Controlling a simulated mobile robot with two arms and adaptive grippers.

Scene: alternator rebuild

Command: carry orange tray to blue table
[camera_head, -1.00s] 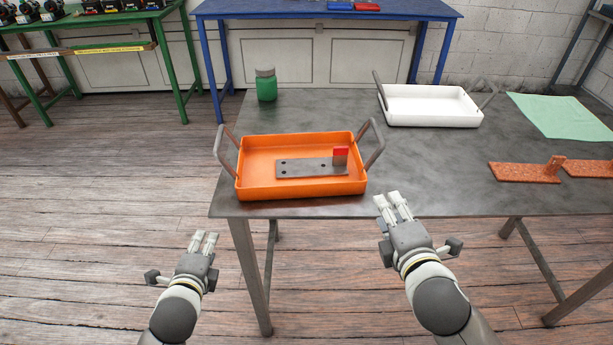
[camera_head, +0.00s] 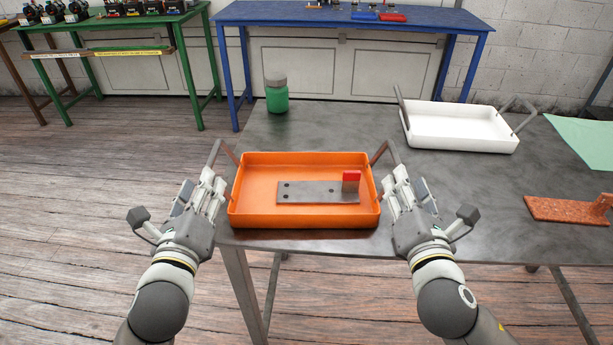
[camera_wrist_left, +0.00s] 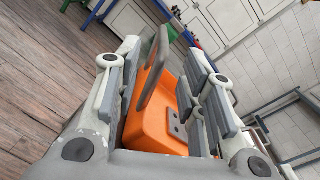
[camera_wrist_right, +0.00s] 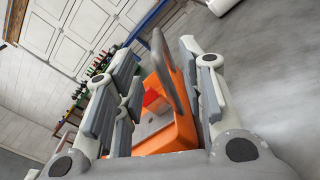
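The orange tray (camera_head: 306,220) sits near the front left edge of the grey table, with a grey handle at each end. In it lies a grey metal plate (camera_head: 310,192) with a red-topped block at its right end. My left gripper (camera_head: 213,188) is at the left handle, fingers apart; the handle stands between them in the left wrist view (camera_wrist_left: 153,70). My right gripper (camera_head: 400,185) is at the right handle, fingers apart, with that handle between them in the right wrist view (camera_wrist_right: 165,70). Neither gripper is closed on a handle. The blue table (camera_head: 345,17) stands at the back.
The grey table (camera_head: 350,125) also carries a green jar (camera_head: 276,95), a white tray (camera_head: 460,125), a green sheet (camera_head: 588,140) and an orange-brown part (camera_head: 560,209). A green table (camera_head: 110,20) stands back left. Open wood floor lies left of the grey table.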

